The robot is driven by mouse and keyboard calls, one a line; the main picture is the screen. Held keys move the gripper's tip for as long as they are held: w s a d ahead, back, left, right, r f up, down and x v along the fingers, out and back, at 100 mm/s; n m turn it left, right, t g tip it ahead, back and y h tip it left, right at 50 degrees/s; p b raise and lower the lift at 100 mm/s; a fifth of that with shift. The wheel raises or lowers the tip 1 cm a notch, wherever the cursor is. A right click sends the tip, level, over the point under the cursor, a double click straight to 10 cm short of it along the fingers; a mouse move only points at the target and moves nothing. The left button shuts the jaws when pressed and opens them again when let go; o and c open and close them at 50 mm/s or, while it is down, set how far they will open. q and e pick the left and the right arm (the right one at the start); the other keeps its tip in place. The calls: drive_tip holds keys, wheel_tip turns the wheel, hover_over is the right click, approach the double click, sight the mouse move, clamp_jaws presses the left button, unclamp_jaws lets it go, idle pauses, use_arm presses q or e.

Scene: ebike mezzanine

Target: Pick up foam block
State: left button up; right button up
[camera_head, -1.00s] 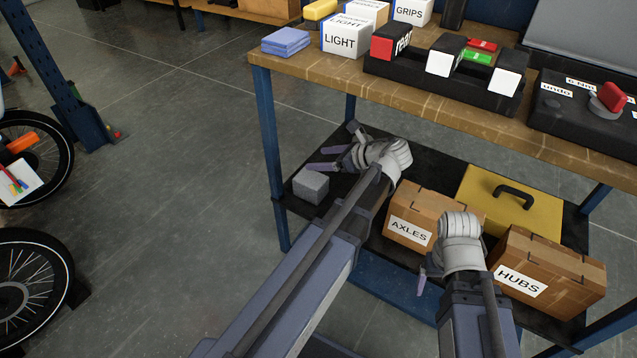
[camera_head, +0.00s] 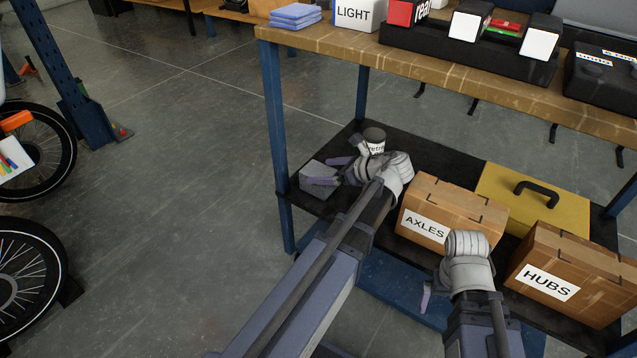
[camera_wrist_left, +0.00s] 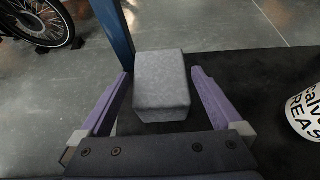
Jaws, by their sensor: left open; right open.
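The grey foam block (camera_head: 314,183) lies on the black lower shelf of the bench, near its left end. In the left wrist view the foam block (camera_wrist_left: 161,84) sits between the two purple fingers, with a gap on either side. My left gripper (camera_head: 328,172) is open around the block; its fingers hide part of the block in the head view. The left gripper's fingers also show in the left wrist view (camera_wrist_left: 160,98). My right gripper (camera_head: 427,295) is open and empty, in front of the AXLES box; its fingers are only partly visible.
A grease can (camera_head: 374,138) stands behind my left gripper on the shelf (camera_head: 430,160). An AXLES box (camera_head: 452,205), a yellow case (camera_head: 560,207) and a HUBS box (camera_head: 575,265) stand to the right. A blue bench leg (camera_head: 275,140) rises just left of the block.

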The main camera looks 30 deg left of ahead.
sight(311, 171)
use_arm(q)
drive_tip(key=b+x, duration=0.2)
drive_tip(key=x, duration=0.2)
drive_tip(key=shift+a+f, duration=0.1)
drive_tip(key=shift+f, duration=0.15)
drive_tip(key=shift+a+f, duration=0.2)
drive_tip(key=shift+a, duration=0.45)
drive_tip(key=c, duration=1.1)
drive_tip(key=shift+r, duration=0.15)
